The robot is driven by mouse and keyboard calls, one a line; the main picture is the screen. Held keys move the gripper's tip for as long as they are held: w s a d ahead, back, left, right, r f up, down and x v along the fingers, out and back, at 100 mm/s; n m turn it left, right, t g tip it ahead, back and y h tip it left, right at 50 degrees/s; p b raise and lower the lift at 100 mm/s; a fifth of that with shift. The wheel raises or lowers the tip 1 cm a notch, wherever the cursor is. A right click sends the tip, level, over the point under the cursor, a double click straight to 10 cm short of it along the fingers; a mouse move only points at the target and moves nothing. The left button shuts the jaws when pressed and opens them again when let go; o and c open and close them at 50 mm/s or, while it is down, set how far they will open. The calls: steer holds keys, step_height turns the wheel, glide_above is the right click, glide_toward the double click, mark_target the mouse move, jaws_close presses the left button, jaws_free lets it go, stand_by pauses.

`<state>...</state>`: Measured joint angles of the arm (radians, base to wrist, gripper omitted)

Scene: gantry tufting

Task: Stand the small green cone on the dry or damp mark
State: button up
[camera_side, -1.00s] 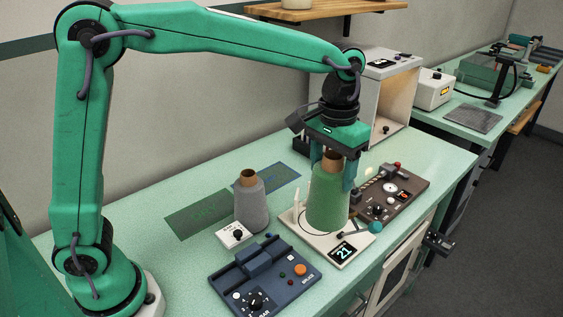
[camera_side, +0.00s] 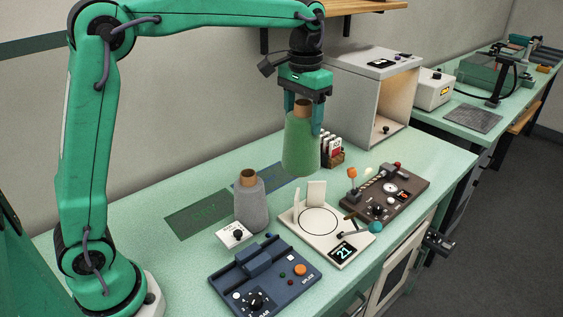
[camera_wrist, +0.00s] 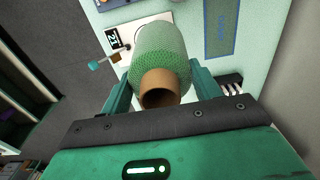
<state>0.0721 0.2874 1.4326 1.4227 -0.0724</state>
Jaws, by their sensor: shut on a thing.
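The green cone (camera_side: 300,148) of yarn hangs upright in my gripper (camera_side: 302,120), above the bench and clear of the white device with the ring. My gripper is shut on it, one finger on each side. In the wrist view the cone (camera_wrist: 162,52) points its brown tube end at the camera, between my fingers (camera_wrist: 160,90). The dark green mark (camera_side: 198,214) lies flat on the bench at the left. The blue-outlined mark (camera_side: 283,190) lies beside it, partly hidden by the grey cone; it also shows in the wrist view (camera_wrist: 221,28).
A grey cone (camera_side: 250,207) stands in front of the marks, near a small white dial box (camera_side: 235,235). The white device (camera_side: 340,218) has an empty ring and reads 21. A blue device (camera_side: 265,278), a brown panel (camera_side: 385,192) and an open cabinet (camera_side: 375,95) stand around.

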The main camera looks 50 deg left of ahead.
steer(key=a, duration=2)
step_height(320, 180, down, 17)
steer(key=shift+s+d, duration=0.2)
steer(key=shift+d, duration=0.15)
steer(key=o, duration=1.4)
steer(key=shift+f, duration=0.1)
steer(key=shift+c, duration=0.2)
step_height(320, 180, up, 12)
